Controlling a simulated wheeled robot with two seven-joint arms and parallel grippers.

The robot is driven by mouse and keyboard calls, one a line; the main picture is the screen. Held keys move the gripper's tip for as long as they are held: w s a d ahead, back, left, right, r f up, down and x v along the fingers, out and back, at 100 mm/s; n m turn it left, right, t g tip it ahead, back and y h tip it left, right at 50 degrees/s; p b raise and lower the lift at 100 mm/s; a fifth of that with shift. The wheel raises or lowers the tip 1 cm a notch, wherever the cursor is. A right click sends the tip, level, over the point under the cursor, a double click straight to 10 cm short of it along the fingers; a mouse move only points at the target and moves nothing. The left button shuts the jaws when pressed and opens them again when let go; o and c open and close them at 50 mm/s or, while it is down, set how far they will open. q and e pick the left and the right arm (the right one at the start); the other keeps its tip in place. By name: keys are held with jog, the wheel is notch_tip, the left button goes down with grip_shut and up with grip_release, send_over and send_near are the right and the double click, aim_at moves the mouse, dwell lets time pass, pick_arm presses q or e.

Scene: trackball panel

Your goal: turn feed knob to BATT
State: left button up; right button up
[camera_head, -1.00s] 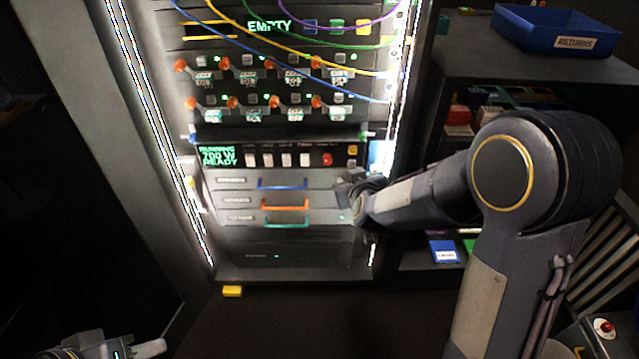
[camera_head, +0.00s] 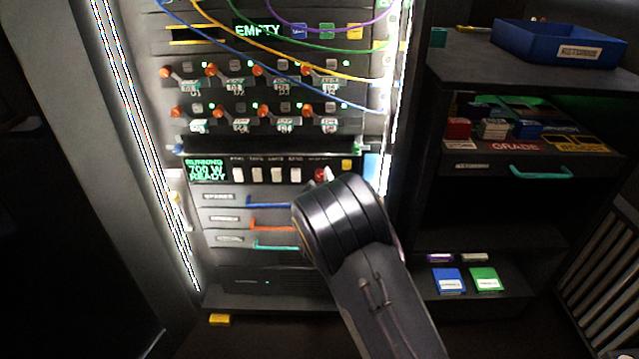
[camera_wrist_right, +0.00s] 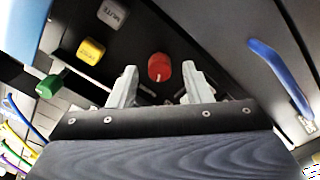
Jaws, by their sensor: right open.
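A round red knob (camera_wrist_right: 159,67) with a light mark on its edge sits on the dark panel in the right wrist view. In the head view it shows as a small red spot (camera_head: 320,174) at the right end of the row of white switches. Its label and any BATT mark are not readable. My right gripper (camera_wrist_right: 160,73) is open, with one finger on each side of the knob in the picture; I cannot tell whether they touch it. In the head view my own arm hides most of this gripper. My left gripper is out of view.
Yellow (camera_wrist_right: 90,51), grey MUTE (camera_wrist_right: 112,13) and green (camera_wrist_right: 50,85) buttons lie near the knob. A blue handle (camera_wrist_right: 280,75) is on the other side. The display (camera_head: 206,170) reads 700 W READY. Cables (camera_head: 300,60) hang above. A shelf unit (camera_head: 485,195) stands right.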

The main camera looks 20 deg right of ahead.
jog(key=shift+w+d, duration=0.1)
jog(key=shift+w, duration=0.15)
grip_shut()
